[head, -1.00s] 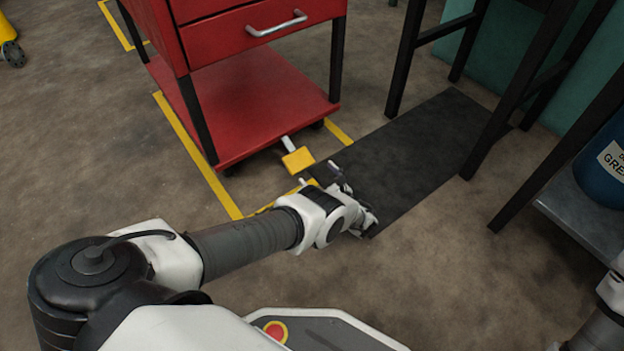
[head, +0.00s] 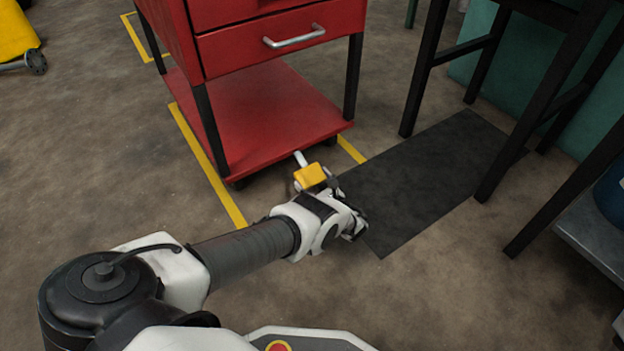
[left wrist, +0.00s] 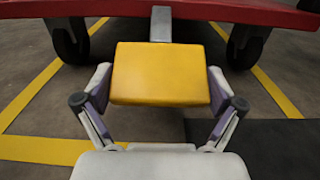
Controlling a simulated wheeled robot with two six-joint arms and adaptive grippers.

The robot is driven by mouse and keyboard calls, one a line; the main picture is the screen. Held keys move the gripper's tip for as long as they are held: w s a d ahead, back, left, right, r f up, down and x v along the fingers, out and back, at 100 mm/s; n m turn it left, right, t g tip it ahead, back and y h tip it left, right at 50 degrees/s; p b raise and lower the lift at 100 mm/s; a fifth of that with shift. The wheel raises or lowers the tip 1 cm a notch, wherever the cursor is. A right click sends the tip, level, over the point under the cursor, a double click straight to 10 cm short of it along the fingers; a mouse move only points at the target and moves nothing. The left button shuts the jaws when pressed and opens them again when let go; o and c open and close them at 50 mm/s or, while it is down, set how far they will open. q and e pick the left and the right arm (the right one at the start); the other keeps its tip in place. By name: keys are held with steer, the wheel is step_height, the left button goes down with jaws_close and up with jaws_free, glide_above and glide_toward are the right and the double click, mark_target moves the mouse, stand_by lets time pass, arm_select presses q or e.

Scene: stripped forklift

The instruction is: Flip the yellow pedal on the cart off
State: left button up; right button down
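The yellow pedal (head: 309,175) sticks out on a pale metal lever (head: 300,158) from under the near end of the red cart (head: 257,120). In the left wrist view the pedal (left wrist: 160,75) fills the middle, with its lever running back under the cart's bottom shelf. My left gripper (head: 325,185) is low at the pedal, partly hidden by its own wrist in the head view. In the left wrist view its two fingers (left wrist: 160,92) are spread, one on each side of the pedal. I cannot tell whether they touch its edges. My right gripper is out of view.
A dark mat (head: 425,185) lies right of the pedal, beneath a black-legged table (head: 505,125). Yellow tape (head: 205,165) marks the floor around the cart. The cart's wheels (left wrist: 70,42) stand on both sides of the lever. A grey shelf (head: 592,235) stands at the right.

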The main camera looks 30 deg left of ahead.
mark_target(307, 168)
arm_select(q)
steer(key=c, duration=0.3)
steer(key=r+h+p, duration=0.1)
steer(key=p, duration=0.2)
steer(key=r+g+h+p, duration=0.1)
steer(key=r+p, duration=0.1)
steer(key=p, duration=0.1)
steer(key=r+h+p, duration=0.1)
steer(key=h+p, duration=0.1)
steer(key=p, duration=0.1)
steer(key=shift+s+d+r+g, duration=0.15)
steer(key=shift+d+r+g, duration=0.2)
steer(key=shift+g, duration=0.05)
steer(key=shift+h+p, duration=0.4)
steer(key=shift+h, duration=0.1)
steer(key=shift+f, duration=0.15)
steer(key=o, duration=1.3)
steer(key=shift+d, duration=0.2)
steer(key=v, duration=1.1)
steer(key=shift+s+d+r, duration=0.15)
steer(key=shift+d+r, duration=0.1)
steer(key=shift+d, duration=0.05)
